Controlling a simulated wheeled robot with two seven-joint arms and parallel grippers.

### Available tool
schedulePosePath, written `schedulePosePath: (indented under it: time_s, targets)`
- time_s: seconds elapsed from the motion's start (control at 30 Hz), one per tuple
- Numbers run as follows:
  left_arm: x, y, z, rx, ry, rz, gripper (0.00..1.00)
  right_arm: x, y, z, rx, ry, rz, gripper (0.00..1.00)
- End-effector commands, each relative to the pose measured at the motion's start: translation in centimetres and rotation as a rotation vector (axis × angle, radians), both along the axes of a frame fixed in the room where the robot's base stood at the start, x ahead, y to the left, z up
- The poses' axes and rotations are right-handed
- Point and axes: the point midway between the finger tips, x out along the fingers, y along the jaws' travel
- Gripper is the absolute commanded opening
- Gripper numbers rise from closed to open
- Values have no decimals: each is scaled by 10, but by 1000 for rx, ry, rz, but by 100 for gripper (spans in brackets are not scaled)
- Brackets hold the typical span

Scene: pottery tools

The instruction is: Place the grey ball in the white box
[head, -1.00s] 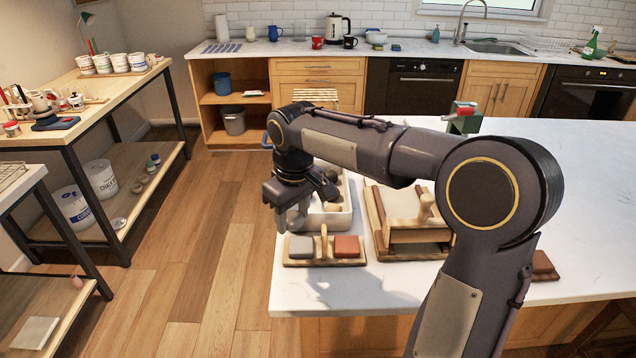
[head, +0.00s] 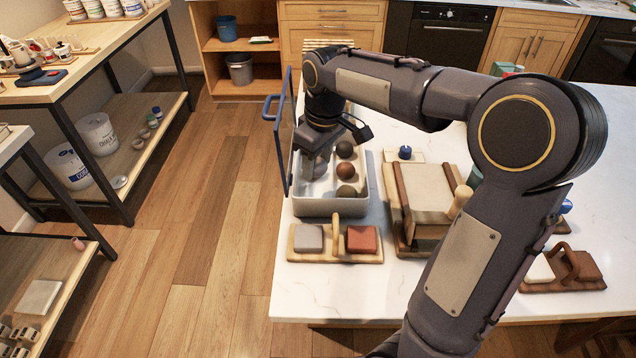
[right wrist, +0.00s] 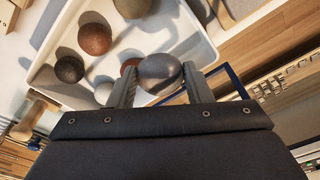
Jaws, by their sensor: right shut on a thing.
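The white box (head: 322,208) stands near the left edge of the counter, and its interior also shows in the right wrist view (right wrist: 165,38). My right gripper (head: 315,168) points down over the left part of the box. In the right wrist view its fingers are shut on the grey ball (right wrist: 160,73), with the box floor behind it. How high the ball is above that floor I cannot tell. A dark ball (head: 345,149), a red-brown ball (head: 346,170) and an olive ball (head: 346,191) sit in the right part of the box. My left gripper is not in view.
A wooden holder with grey and red blocks (head: 335,242) lies in front of the box. A wooden press-like stand (head: 428,190) is to its right. A blue frame (head: 285,130) stands along its left side.

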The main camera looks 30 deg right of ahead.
Motion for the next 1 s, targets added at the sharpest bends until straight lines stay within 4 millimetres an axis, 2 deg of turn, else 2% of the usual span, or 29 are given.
schedulePosePath:
  time_s: [0.03, 0.23, 0.5, 0.93, 0.97, 1.0]
  targets:
    - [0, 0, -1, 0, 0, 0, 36, -1, 0, -9, 0, 2, -1, 22]
    - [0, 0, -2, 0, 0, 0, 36, 0, 0, -26, -1, 2, -1, 22]
    - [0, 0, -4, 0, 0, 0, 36, 0, 0, -63, 0, 1, 0, 22]
    - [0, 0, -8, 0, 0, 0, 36, 0, 0, -69, 0, 0, 0, 22]
    - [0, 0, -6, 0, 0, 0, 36, 0, 0, -68, 0, 0, 0, 49]
    - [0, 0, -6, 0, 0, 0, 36, 0, 0, -68, 0, 0, 0, 54]
